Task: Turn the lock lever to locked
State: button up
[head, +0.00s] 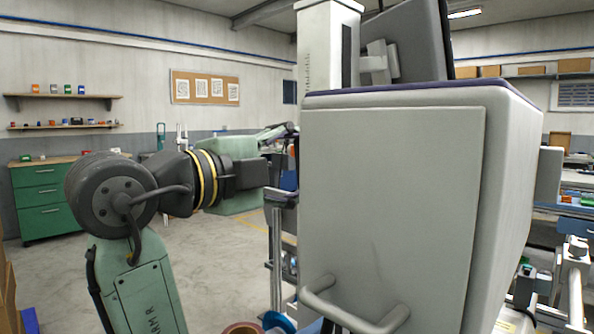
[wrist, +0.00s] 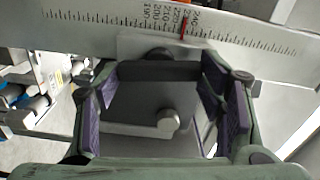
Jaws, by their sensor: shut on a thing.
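In the wrist view my gripper (wrist: 158,78) has its two purple-padded fingers set apart, with a dark grey bar-like piece (wrist: 160,72) between the tips. I take this piece to be the lock lever, but no marking shows it. A round dark knob sits at its upper edge, beside a long scale (wrist: 90,20) with a red pointer (wrist: 183,28). A light grey arm with a round knob (wrist: 168,120) shows between the fingers, lower in the picture. In the head view my wrist reaches right, and the fingertips are hidden behind the large grey machine housing. No locked or unlocked mark is readable.
The grey machine housing (head: 390,200) fills the right middle of the head view, with a bent handle (head: 355,318) low on its front. A green drawer cabinet (head: 48,200) stands far left. Floor (head: 215,265) between is open. A cluttered bench lies far right.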

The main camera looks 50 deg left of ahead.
jog(key=shift+m, duration=0.9)
jog(key=o, duration=0.9)
jog(key=shift+c, duration=0.2)
jog(key=shift+s, duration=0.1)
jog(key=s+d, duration=0.1)
jog(key=s, duration=1)
jog(key=shift+s+d, duration=0.2)
jog(key=shift+s, duration=0.2)
